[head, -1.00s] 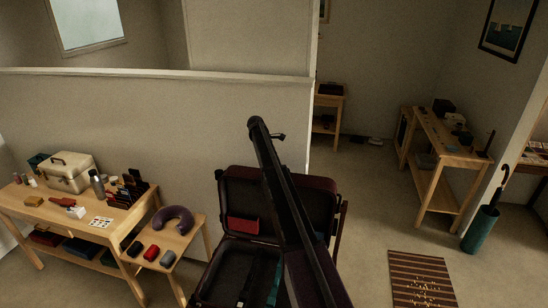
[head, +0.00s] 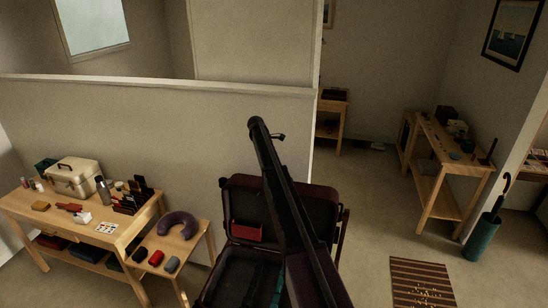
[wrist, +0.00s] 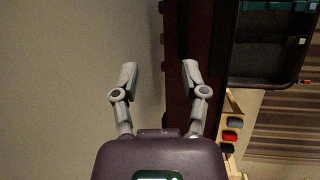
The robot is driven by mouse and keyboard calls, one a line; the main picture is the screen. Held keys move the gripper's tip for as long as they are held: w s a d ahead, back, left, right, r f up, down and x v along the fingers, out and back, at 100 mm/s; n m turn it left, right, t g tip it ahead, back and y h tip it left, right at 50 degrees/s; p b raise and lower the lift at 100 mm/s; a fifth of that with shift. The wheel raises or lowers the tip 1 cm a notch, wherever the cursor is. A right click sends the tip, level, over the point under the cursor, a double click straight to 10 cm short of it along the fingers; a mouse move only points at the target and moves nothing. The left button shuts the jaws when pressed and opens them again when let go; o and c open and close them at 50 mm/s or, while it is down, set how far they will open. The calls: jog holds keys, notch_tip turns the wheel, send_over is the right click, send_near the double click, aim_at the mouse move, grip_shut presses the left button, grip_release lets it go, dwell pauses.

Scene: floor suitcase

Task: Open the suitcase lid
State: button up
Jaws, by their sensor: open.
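The suitcase stands open in the head view, its dark lid (head: 325,207) raised upright behind the base (head: 234,274). A red item (head: 247,232) shows by the lid's lower edge, and a teal item lies in the base. My arm crosses in front of the suitcase and hides its middle. In the wrist view my gripper (wrist: 160,74) is open, with nothing between its fingers. A dark maroon side of the suitcase (wrist: 188,35) appears beyond the right finger. I cannot tell whether that finger touches it. The open base with teal items (wrist: 270,68) is at the upper right.
A pale half wall (head: 150,130) stands behind the suitcase. A low wooden stand (head: 188,250) with a neck pillow (head: 178,224) is close on its left, beside a cluttered bench. Open floor lies to the right, with a striped mat (head: 420,285) and umbrella stand (head: 482,238).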

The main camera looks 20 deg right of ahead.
jog(key=shift+w+a+r+p, duration=0.15)
jog(key=shift+w+r+p, duration=0.1)
jog(key=shift+r+p, duration=0.3)
jog(key=shift+w+a+r+p, duration=0.1)
jog(key=shift+w+r+p, duration=0.15)
jog(key=shift+r+p, duration=0.3)
jog(key=shift+w+a+r+p, duration=0.15)
jog(key=shift+w+r+p, duration=0.1)
jog(key=shift+r+p, duration=0.25)
jog(key=s+a+f+m+y+b, duration=0.1)
jog(key=s+a+f+m+b, duration=0.2)
jog(key=s, duration=1.6)
jog(key=s+a+f+m+y+b, duration=0.2)
jog(key=s+a+f+b, duration=0.6)
jog(key=s, duration=1.1)
jog(key=s+a+f+m+y+b, duration=0.2)
jog(key=s+a+f+m+b, duration=0.4)
jog(key=s, duration=1.3)
jog(key=shift+s+a+f+t, duration=0.3)
jog(key=shift+s+f, duration=0.1)
jog(key=shift+f, duration=0.4)
